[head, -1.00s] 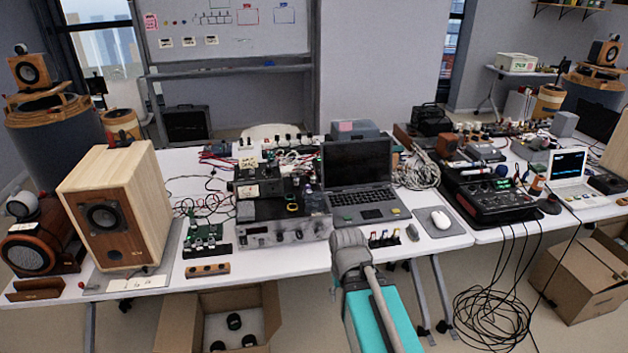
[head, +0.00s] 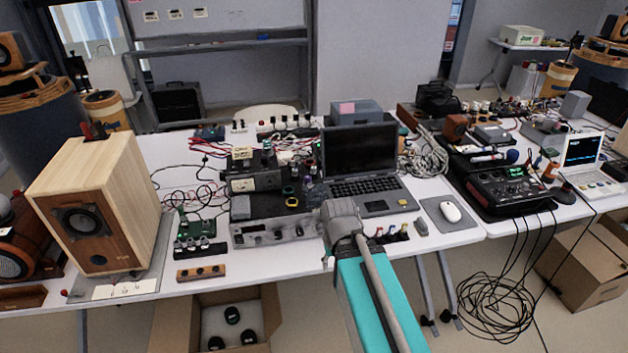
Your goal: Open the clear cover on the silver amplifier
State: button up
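The silver amplifier (head: 272,233) sits at the front edge of the white table, left of the laptop. Its silver front panel with knobs faces me. Dark units and small parts crowd the space on and behind it. I cannot make out the clear cover or tell whether it is open or shut. My arm, teal and grey, reaches up from the bottom of the head view, and its grey joint overlaps the amplifier's right end. My gripper does not show; no fingers are visible.
A laptop (head: 360,163) stands open right of the amplifier. A wooden speaker (head: 103,208) and a green circuit board (head: 194,226) stand to its left. A small wooden block (head: 200,272) lies in front. An open carton (head: 267,305) is on the floor below.

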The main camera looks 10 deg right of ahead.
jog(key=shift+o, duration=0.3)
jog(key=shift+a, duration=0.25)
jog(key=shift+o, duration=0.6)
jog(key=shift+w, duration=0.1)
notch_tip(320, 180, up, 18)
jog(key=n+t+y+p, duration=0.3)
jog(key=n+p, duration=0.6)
jog(key=p, duration=0.8)
send_over(310, 185)
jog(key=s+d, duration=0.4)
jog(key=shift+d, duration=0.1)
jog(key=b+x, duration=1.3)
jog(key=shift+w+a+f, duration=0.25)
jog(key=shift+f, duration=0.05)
